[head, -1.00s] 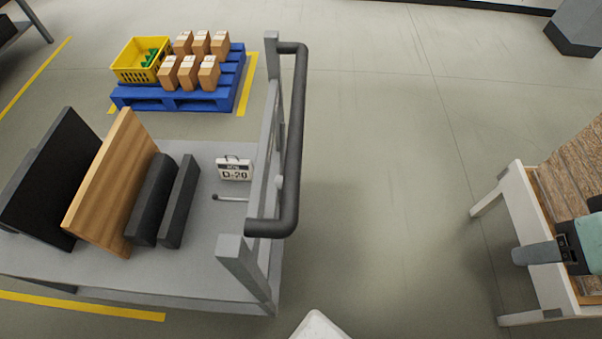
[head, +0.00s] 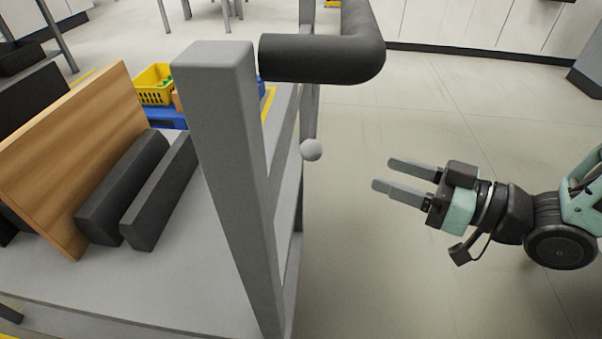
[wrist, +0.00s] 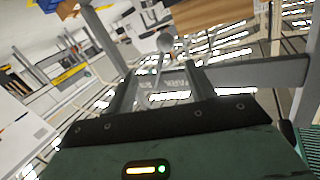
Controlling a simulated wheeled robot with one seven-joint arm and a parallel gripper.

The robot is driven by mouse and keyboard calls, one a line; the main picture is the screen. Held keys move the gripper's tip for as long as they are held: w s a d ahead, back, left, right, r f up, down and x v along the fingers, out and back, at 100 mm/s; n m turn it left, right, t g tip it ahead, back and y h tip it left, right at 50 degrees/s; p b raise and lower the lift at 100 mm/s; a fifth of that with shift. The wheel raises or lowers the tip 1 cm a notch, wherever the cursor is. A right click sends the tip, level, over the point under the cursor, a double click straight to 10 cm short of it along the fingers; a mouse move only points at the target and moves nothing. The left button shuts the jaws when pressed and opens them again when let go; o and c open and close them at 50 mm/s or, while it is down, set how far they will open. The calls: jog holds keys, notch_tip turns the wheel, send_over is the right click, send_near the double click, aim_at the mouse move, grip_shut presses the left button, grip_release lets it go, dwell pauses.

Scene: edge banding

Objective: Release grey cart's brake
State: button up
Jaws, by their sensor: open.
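The grey cart (head: 215,130) stands at the left in the head view, with a dark push handle (head: 320,58) at its end. A lever with a round grey knob (head: 311,150) stands upright against the cart's end frame; it looks like the brake lever. The knob also shows in the wrist view (wrist: 165,42), ahead of the gripper. My gripper (head: 390,175) is open and empty, to the right of the knob and apart from it, its fingers pointing left toward the cart. The lower part of the lever is partly hidden by the frame in the head view.
The cart carries a wooden board (head: 75,150) and dark blocks (head: 160,190). A yellow crate (head: 153,85) on a blue pallet (head: 168,118) stands behind it. The floor right of the cart is free. White cabinets (head: 470,25) line the back.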

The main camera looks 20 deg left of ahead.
aim_at(314, 111)
jog(key=w+a+y+b, duration=0.1)
jog(key=w+a+b, duration=0.2)
jog(key=a, duration=1.3)
jog(key=shift+a+f+b, duration=0.3)
jog(key=shift+a+f, duration=0.05)
jog(key=shift+f, duration=0.05)
grip_shut()
jog(key=shift+w+f, duration=0.1)
